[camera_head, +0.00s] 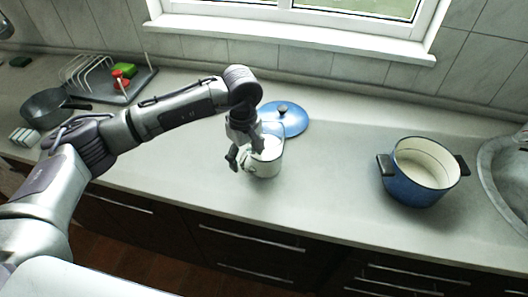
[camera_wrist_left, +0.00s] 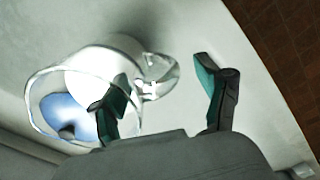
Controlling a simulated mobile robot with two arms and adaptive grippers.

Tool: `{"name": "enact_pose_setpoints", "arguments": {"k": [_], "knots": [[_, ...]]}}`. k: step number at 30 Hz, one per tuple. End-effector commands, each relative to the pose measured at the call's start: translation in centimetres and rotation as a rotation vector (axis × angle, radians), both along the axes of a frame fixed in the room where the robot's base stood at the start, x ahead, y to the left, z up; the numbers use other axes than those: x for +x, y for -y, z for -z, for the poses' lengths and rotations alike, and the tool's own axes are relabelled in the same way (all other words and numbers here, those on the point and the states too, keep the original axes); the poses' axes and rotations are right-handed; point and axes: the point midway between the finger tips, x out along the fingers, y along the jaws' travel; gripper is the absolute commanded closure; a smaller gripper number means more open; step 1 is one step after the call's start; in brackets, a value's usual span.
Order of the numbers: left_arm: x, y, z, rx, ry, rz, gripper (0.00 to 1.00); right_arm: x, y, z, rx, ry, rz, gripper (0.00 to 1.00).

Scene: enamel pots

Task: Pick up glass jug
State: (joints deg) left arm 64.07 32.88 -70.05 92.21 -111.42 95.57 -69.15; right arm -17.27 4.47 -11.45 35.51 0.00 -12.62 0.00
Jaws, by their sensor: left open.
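The glass jug (camera_head: 265,165) stands upright on the counter near its front edge, a clear vessel with a handle. It also shows in the left wrist view (camera_wrist_left: 86,62), where its handle (camera_wrist_left: 160,75) points toward the space between my fingers. My left gripper (camera_head: 246,158) is open, above and beside the jug on its handle side, and hides part of it. In the left wrist view my left gripper (camera_wrist_left: 165,98) has its fingers apart, one overlapping the jug's rim and one over bare counter. I cannot tell whether a finger touches the glass. My right gripper is not in view.
A blue lid (camera_head: 285,118) lies behind the jug. A blue pot (camera_head: 420,173) stands open to the right, before a sink (camera_head: 508,185). A dark pan (camera_head: 50,108) and a dish rack (camera_head: 100,80) are at the left. The counter between jug and pot is clear.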

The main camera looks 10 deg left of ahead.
Motion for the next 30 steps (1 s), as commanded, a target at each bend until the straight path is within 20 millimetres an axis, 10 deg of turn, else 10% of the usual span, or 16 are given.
{"name": "enact_pose_setpoints", "arguments": {"k": [6,20,30], "knots": [[0.02,0.05,0.12,-0.001,0.001,0.001,0.24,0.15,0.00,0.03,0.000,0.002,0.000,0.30],[-0.02,0.02,0.12,0.001,-0.001,0.001,1.00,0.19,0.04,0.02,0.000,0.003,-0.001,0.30],[0.09,0.07,-0.10,-0.002,0.003,0.001,1.00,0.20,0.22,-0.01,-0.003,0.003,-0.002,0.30]]}}
